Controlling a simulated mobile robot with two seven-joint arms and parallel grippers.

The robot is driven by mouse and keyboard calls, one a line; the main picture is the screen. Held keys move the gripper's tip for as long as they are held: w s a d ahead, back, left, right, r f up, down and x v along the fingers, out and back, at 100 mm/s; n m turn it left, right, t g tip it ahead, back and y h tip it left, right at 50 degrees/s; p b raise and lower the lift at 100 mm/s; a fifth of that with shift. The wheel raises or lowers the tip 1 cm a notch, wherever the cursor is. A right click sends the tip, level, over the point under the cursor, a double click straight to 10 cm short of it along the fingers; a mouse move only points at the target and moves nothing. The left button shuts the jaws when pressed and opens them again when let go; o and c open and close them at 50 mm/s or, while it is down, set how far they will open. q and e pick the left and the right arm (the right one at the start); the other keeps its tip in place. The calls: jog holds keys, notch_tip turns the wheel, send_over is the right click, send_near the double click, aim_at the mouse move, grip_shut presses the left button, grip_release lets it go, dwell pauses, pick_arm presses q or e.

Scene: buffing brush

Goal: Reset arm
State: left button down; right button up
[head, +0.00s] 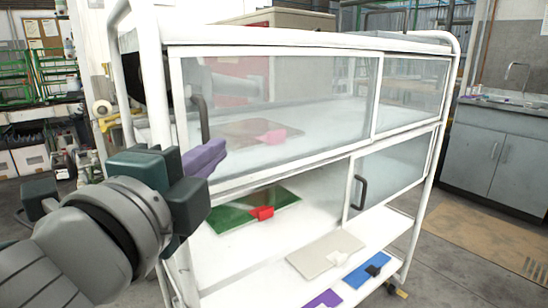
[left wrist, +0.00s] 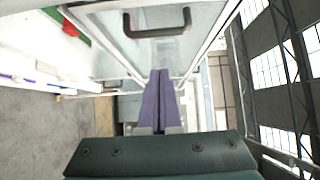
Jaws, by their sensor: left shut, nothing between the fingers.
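My left gripper (head: 207,157) reaches in from the left in front of the white cart. Its purple fingers are shut together with nothing between them, also seen in the left wrist view (left wrist: 161,98). They are close to the left end of the upper glass door (head: 275,105) and its dark handle (head: 203,118); I cannot tell whether they touch. A dark handle (left wrist: 157,21) lies beyond the fingertips in the left wrist view. My right gripper is not in view.
The white cart (head: 437,150) has a lower glass door (head: 392,170) at right. In the open lower left bay lies a green board (head: 235,214) with a red block (head: 262,213). Beige (head: 318,262), blue (head: 357,277) and purple (head: 322,299) boards lie below. A grey cabinet (head: 495,150) stands right.

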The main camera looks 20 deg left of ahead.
pick_arm(q)
jog(key=s+a+f+n+g+p, duration=0.1)
jog(key=s+f+n+g+p, duration=0.1)
jog(key=s+n+g+p, duration=0.7)
jog(key=s+a+f+n+g+p, duration=0.1)
jog(key=s+f+n+g+p, duration=0.35)
jog(key=s, duration=0.95)
notch_tip(320, 180, up, 39)
jog(key=n+p, duration=0.2)
jog(key=p, duration=3.3)
jog(key=shift+s+d+g+h+p, duration=0.25)
jog(key=shift+s+g+h+p, duration=0.05)
jog(key=shift+s+g+h, duration=0.15)
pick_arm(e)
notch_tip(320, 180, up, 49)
pick_arm(q)
jog(key=shift+f, duration=0.2)
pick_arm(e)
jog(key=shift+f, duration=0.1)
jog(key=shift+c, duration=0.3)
